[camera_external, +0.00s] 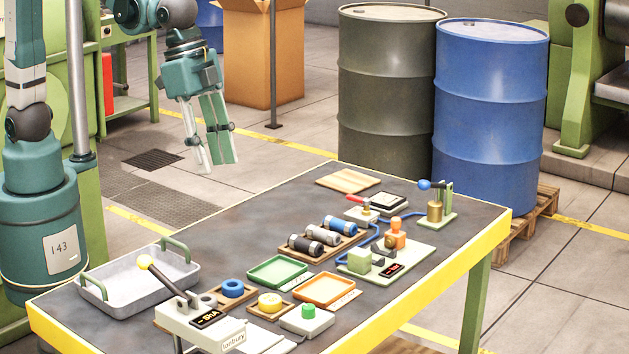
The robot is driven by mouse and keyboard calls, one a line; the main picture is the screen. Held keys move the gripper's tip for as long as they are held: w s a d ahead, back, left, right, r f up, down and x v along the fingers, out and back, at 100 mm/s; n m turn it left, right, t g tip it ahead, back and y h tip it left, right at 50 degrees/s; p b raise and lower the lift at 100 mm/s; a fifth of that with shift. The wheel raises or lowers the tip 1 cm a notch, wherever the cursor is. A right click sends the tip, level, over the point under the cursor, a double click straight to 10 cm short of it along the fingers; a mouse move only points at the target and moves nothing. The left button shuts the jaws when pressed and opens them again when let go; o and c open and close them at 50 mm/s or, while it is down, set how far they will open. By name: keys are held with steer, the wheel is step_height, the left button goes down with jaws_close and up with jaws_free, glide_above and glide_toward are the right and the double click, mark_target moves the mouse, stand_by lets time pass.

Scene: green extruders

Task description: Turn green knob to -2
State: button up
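A green knob (308,311) sits on a small pale block near the front edge of the table. Any scale marks on it are too small to read. My gripper (217,167) hangs in the air beyond the table's far left edge, pointing down and well apart from the knob. Its fingers show side by side at an angle, so I cannot tell whether they are open or shut. I see nothing held in it. A green cube-like part (360,261) also stands on a pale green plate, with a small dark display (392,271) beside it.
The table (240,222) is crowded. A grey tray (125,291) stands left, and a lever device (195,325) is left of the knob. A yellow round part (270,302), green tray (278,271) and orange tray (325,289) lie close by. The table's far left part is bare.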

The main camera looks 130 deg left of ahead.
steer(key=w+a+f+g, duration=0.1)
steer(key=w+a+f, duration=0.2)
steer(key=w+f, duration=0.7)
steer(key=n+g, duration=0.1)
steer(key=g, duration=0.1)
glide_toward(308, 306)
steer(key=shift+s+d, duration=0.1)
steer(key=shift+d, duration=0.05)
steer(key=shift+w+f, duration=0.2)
steer(key=shift+f, duration=0.3)
steer(key=shift+f, duration=0.1)
steer(key=shift+a+f, duration=0.15)
steer(key=shift+f, duration=1.7)
steer(key=shift+a+f, duration=0.1)
steer(key=shift+f, duration=1.8)
steer(key=c, duration=0.9)
